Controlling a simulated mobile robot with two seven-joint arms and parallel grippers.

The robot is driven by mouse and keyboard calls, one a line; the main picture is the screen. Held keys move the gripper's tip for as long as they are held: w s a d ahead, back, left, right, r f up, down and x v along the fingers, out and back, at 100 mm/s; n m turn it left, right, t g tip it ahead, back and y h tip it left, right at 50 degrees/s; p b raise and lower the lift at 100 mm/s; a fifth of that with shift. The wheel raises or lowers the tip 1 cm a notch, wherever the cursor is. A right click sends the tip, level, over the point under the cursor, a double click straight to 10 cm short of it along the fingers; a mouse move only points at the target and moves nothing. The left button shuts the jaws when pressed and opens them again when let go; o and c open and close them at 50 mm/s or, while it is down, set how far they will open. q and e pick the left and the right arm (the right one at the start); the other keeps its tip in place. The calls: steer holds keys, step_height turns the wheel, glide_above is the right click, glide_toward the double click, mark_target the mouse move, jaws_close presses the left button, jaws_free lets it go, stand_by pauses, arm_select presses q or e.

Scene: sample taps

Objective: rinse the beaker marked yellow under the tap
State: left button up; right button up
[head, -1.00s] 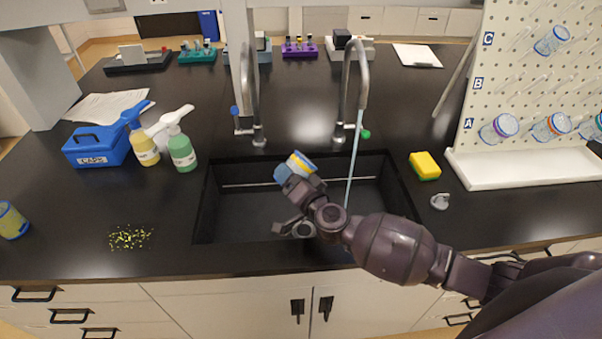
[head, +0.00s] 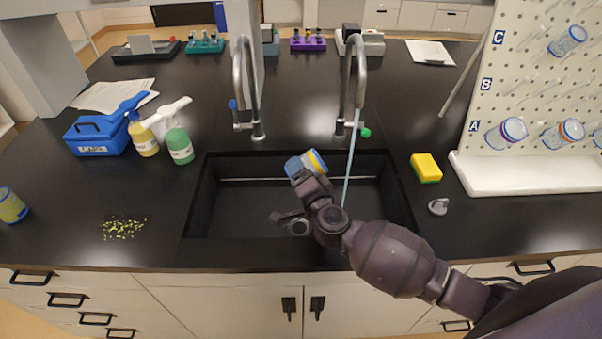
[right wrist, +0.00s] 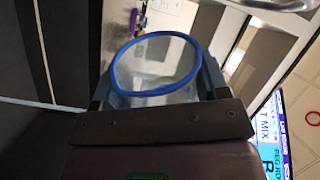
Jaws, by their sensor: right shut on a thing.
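The beaker with a yellow band (head: 306,164) is tilted above the sink (head: 230,195), left of the running water. My right gripper (head: 308,180) is shut on it. In the right wrist view the clear beaker (right wrist: 157,68) shows its blue rim between the fingers. The right tap (head: 355,75), with a green knob (head: 366,132), runs a thin stream (head: 349,165) into the sink. The stream and the beaker look apart. The left tap (head: 245,80), with a blue knob (head: 232,104), shows no water. My left gripper is not in view.
A yellow sponge (head: 426,166) and a pegboard (head: 520,80) with hanging beakers are right of the sink. Spray bottles (head: 179,144), a blue box (head: 98,138), yellow specks (head: 124,229) and another beaker (head: 11,206) are left. The sink's front edge lies close under my arm.

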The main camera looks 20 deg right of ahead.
steer(key=m, duration=0.4)
steer(key=shift+m, duration=0.4)
steer(key=m, duration=0.3)
steer(key=shift+m, duration=0.4)
steer(key=shift+f+m+b, duration=0.15)
steer(key=shift+m+b, duration=0.35)
steer(key=shift+b, duration=0.3)
steer(key=shift+f+m+b, duration=0.1)
steer(key=shift+m+b, duration=0.8)
steer(key=shift+b, duration=0.05)
steer(key=shift+m, duration=0.6)
steer(key=shift+r+m+p, duration=0.25)
steer(key=shift+m+p, duration=0.05)
steer(key=shift+m, duration=1.1)
steer(key=m+p, duration=0.1)
steer(key=m, duration=0.4)
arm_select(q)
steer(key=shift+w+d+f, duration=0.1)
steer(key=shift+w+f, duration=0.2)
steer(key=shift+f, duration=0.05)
arm_select(e)
steer(key=shift+m, duration=1.5)
